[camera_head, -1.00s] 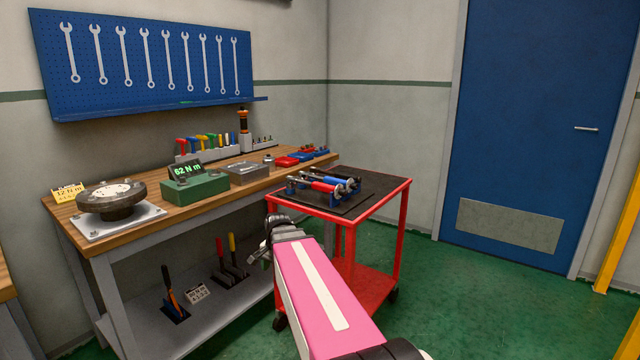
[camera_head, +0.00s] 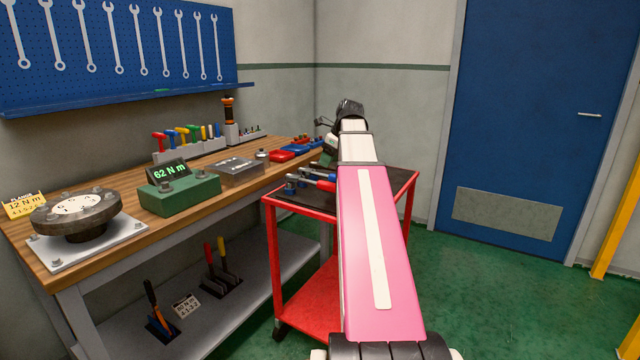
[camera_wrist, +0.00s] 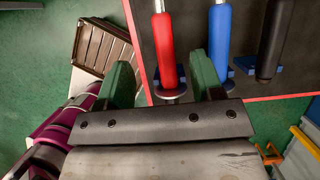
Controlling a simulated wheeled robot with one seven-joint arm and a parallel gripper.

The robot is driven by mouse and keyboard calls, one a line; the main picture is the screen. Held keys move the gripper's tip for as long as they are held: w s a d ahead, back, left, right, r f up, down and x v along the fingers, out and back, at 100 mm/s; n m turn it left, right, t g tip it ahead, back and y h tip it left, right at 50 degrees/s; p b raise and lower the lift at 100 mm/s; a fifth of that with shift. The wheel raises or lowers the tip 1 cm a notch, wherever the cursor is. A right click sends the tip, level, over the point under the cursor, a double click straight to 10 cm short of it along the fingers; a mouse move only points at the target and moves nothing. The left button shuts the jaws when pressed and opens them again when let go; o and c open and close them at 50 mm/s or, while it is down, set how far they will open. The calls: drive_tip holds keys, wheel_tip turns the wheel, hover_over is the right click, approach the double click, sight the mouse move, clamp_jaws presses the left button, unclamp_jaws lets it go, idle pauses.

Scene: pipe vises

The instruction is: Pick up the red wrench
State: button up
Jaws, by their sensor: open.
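The red wrench (camera_head: 325,186) lies on the dark top of the red cart in the head view, partly hidden by my arm. In the wrist view its red handle (camera_wrist: 167,48) points toward my gripper (camera_wrist: 163,78). My gripper is open, with one green finger on each side of the handle's end in the picture. The fingers look empty, and I cannot tell the height between them and the handle.
A blue-handled wrench (camera_wrist: 220,40) lies just right of the red one, near my right finger. A black-handled wrench (camera_wrist: 273,40) lies farther right. The workbench (camera_head: 135,200) stands left of the red cart (camera_head: 310,295). A slatted brown crate (camera_wrist: 103,46) shows beyond my left finger.

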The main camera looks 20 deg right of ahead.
sight(322, 181)
drive_tip(key=shift+d+r, duration=0.1)
drive_tip(key=shift+d, duration=0.05)
drive_tip(key=shift+w+f, duration=0.15)
drive_tip(key=shift+f, duration=0.1)
drive_tip(key=shift+x, duration=5.15)
clamp_jaws()
